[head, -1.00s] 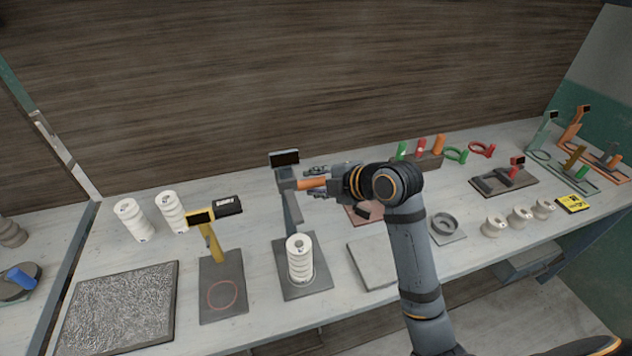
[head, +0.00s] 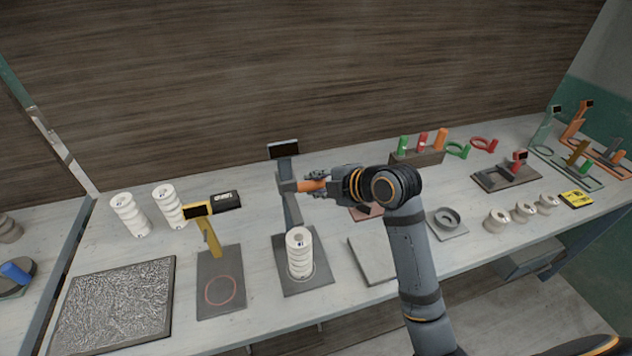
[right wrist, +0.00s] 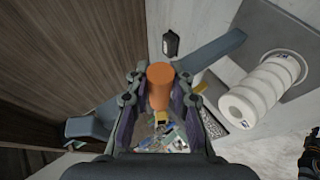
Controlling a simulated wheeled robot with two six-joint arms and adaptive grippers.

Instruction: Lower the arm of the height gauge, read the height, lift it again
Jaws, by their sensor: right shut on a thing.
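The height gauge is a grey post (head: 291,210) on a dark flat base (head: 318,277), with a black display (head: 283,149) at its top. A white ribbed cylinder (head: 299,256) stands upright on the base; it also shows in the right wrist view (right wrist: 262,92). The gauge's arm (head: 287,183) is high on the post, below the display and above the cylinder's top, apart from it. My right gripper (head: 318,185) is shut on the arm's orange handle (right wrist: 160,84), which sits between the fingers. The display's reading is not legible. My left gripper is not in view.
To the left stand a yellow gauge (head: 213,232), two white ribbed cylinders (head: 130,214), a black box (head: 227,201) and a textured tray (head: 115,305). To the right are a grey slab (head: 370,262), a ring on a plate (head: 447,222) and several white spools (head: 497,220).

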